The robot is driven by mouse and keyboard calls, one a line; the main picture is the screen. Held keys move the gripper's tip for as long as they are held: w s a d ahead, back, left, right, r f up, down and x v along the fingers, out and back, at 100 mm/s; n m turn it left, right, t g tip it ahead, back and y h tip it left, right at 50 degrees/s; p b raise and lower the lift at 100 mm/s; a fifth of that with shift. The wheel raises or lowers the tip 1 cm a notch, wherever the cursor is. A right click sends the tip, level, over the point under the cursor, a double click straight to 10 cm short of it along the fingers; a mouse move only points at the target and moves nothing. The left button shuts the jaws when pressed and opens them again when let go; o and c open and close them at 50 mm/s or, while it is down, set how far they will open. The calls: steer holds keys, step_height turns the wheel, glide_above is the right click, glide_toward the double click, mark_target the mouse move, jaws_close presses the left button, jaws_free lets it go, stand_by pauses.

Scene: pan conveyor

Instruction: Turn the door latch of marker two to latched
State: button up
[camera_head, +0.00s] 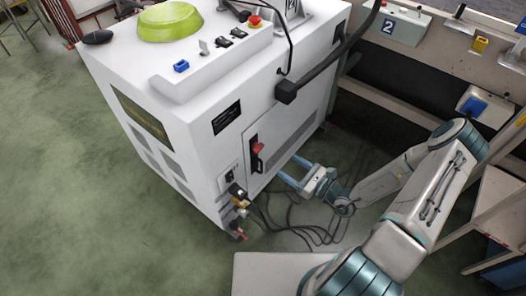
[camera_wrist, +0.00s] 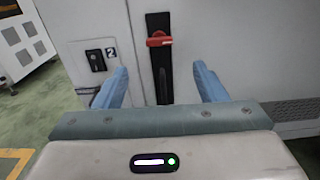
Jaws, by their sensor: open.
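The door latch, a red handle (camera_wrist: 160,39) on an upright black plate (camera_wrist: 162,70), is on the white cabinet door in front of my gripper. In the wrist view the red handle lies roughly crosswise at the plate's upper part. In the head view the red latch (camera_head: 258,148) shows on the cabinet's near side. A small marker "2" (camera_wrist: 111,52) is left of the latch, beside a black panel fitting (camera_wrist: 96,60). My gripper (camera_wrist: 160,70) is open, its blue fingers spread left and right below the handle, with nothing between them. In the head view my gripper (camera_head: 291,169) is apart from the latch.
The white cabinet (camera_head: 150,90) carries a green bowl-like part (camera_head: 171,20) and a red button (camera_head: 254,21) on top. Cables (camera_head: 290,225) hang from its lower corner and lie on the floor under my arm. A bench with another "2" plate (camera_head: 388,27) stands at right.

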mark_target(261, 149)
steer(key=b+x, duration=0.2)
steer(key=x, duration=1)
steer(key=shift+w+a, duration=0.1)
steer(key=shift+a, duration=0.1)
steer(key=c, duration=1)
